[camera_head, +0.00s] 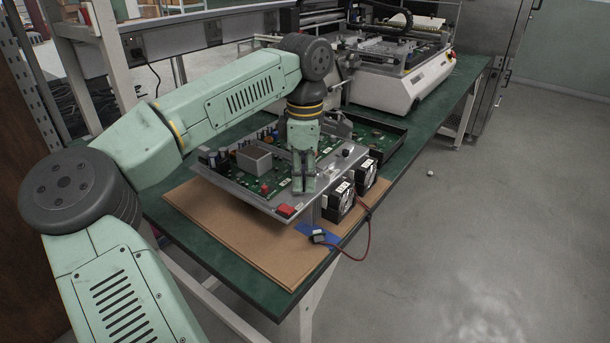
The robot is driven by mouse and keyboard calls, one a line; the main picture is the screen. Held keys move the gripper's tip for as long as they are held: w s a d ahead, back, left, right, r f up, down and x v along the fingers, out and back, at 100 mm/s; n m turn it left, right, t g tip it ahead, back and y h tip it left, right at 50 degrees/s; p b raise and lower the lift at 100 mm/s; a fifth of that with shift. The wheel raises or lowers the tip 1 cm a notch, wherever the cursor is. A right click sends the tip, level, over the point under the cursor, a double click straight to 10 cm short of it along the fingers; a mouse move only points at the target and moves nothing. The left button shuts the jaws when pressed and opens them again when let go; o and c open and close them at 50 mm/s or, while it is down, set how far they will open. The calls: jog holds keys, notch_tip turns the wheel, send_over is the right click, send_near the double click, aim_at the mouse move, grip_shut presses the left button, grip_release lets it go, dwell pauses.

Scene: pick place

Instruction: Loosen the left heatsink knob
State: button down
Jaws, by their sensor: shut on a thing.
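A green circuit board (225,171) in a grey metal frame sits tilted on the bench, with a flat metal plate (344,163) along its right side. My gripper (303,187) points straight down at the board's front right part, beside the plate. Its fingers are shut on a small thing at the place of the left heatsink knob. The fingers hide the knob, so its shape and how far it is turned cannot be seen.
Two black fans (341,203) stand at the board's right edge, with a red cable (366,235) hanging near the bench edge. A brown mat (240,238) lies under the board. A white machine (405,82) stands behind. A dark tray (385,138) lies beyond the board.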

jog(key=n, duration=0.5)
jog(key=shift+a+n, duration=0.1)
jog(key=shift+n, duration=0.2)
jog(key=n, duration=0.5)
jog(key=shift+f+b, duration=0.1)
jog(key=shift+b, duration=0.25)
jog(key=n, duration=0.5)
jog(key=shift+n+b, duration=0.35)
jog(key=shift+n, duration=0.05)
jog(key=n+b, duration=0.1)
jog(key=n, duration=1)
jog(key=shift+n, duration=0.4)
jog(key=n, duration=1)
jog(key=shift+n, duration=0.4)
jog(key=n, duration=0.6)
